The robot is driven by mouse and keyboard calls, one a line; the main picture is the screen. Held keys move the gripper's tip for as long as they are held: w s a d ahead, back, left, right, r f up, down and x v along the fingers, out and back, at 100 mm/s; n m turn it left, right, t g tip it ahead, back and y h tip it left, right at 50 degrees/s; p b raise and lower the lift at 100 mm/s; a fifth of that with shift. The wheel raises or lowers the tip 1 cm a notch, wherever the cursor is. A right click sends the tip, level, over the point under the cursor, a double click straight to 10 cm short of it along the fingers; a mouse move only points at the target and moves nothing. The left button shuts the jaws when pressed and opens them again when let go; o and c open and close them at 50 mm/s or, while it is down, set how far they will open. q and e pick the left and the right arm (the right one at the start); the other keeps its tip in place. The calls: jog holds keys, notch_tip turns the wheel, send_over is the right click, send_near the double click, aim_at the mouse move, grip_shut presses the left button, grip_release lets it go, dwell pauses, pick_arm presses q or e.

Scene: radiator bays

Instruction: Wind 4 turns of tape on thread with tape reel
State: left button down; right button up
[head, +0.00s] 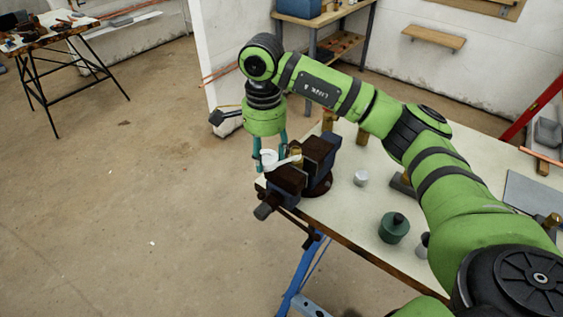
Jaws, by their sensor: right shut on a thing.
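The white tape reel (268,160) is held at the left end of the bench, beside the vise. My right gripper (269,152) points down and is shut on the reel; its teal fingers partly hide it. A white strip runs from the reel towards a small brass fitting (297,151), which stands upright in the jaws of the dark vise (288,179). The thread on this fitting is too small to make out, and I cannot tell how many turns of tape are on it. My left gripper is not in view.
The pale workbench (340,210) carries a white cylinder (361,178), a green container (394,228) and brass pieces behind the vise. A shelf unit with a blue bin (298,8) stands at the back. A trestle table (50,35) stands far left. The floor between is open.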

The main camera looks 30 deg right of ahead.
jog(key=w+d, duration=0.1)
jog(key=d, duration=0.3)
jog(key=w+d, duration=0.1)
jog(key=d, duration=0.3)
jog(key=w+d, duration=0.1)
jog(key=d, duration=0.3)
jog(key=shift+w, duration=0.25)
jog(key=s, duration=0.1)
jog(key=s+d+b, duration=0.1)
jog(key=s, duration=0.3)
jog(key=shift+d+f, duration=0.1)
jog(key=shift+d, duration=0.25)
jog(key=s+a, duration=0.6)
jog(key=a, duration=0.3)
jog(key=w+a, duration=0.3)
jog(key=a, duration=0.1)
notch_tip(320, 180, up, 9)
jog(key=p, duration=0.4)
jog(key=shift+w+p, duration=0.2)
jog(key=shift+p, duration=0.15)
jog(key=shift+f, duration=0.15)
